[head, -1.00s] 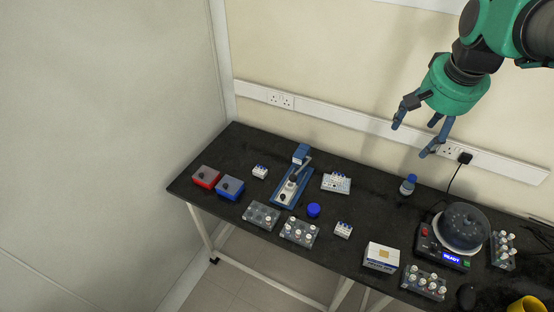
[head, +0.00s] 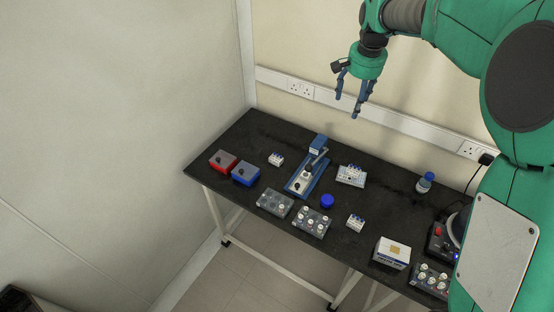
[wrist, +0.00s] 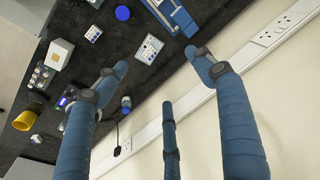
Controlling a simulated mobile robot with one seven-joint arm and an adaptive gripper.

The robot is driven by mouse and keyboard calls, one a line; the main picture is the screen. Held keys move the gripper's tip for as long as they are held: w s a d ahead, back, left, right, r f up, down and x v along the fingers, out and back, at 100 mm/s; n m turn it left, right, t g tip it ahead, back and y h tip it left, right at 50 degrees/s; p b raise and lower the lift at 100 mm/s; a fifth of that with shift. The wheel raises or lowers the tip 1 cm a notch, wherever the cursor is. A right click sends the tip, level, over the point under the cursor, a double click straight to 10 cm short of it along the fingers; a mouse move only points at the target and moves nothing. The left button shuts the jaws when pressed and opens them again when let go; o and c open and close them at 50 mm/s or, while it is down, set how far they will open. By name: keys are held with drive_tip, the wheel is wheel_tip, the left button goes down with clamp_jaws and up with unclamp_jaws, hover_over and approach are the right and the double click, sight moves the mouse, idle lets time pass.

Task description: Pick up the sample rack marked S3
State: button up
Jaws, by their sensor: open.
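My gripper (head: 349,104) is open and empty, high above the back of the bench near the wall. In the wrist view its three blue fingers (wrist: 158,80) are spread, with nothing between them.
Red (head: 222,161) and blue (head: 246,173) boxes stand left, a blue press (head: 306,181) mid-bench. A blue cap (head: 327,201), a white box (head: 392,253) and a blue-capped bottle (head: 425,182) stand further right. My arm hides most of the right end.

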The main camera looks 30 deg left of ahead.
drive_tip(key=w+a+f, duration=0.2)
drive_tip(key=a+f, duration=1)
drive_tip(key=a, duration=0.2)
drive_tip(key=g, duration=0.2)
hover_over(276, 157)
wheel_tip(276, 157, down, 16)
drive_tip(key=shift+d+h+p, duration=0.1)
drive_tip(key=shift+h+p, duration=0.25)
drive_tip(key=shift+h, duration=0.05)
drive_tip(key=shift+f+b, duration=0.35)
drive_tip(key=shift+f, duration=4)
drive_tip(key=shift+f, duration=0.1)
drive_tip(key=shift+s+f+b, duration=0.1)
drive_tip(key=shift+f+b, duration=0.25)
drive_tip(key=shift+f, duration=2.1)
drive_tip(key=shift+c, duration=0.2)
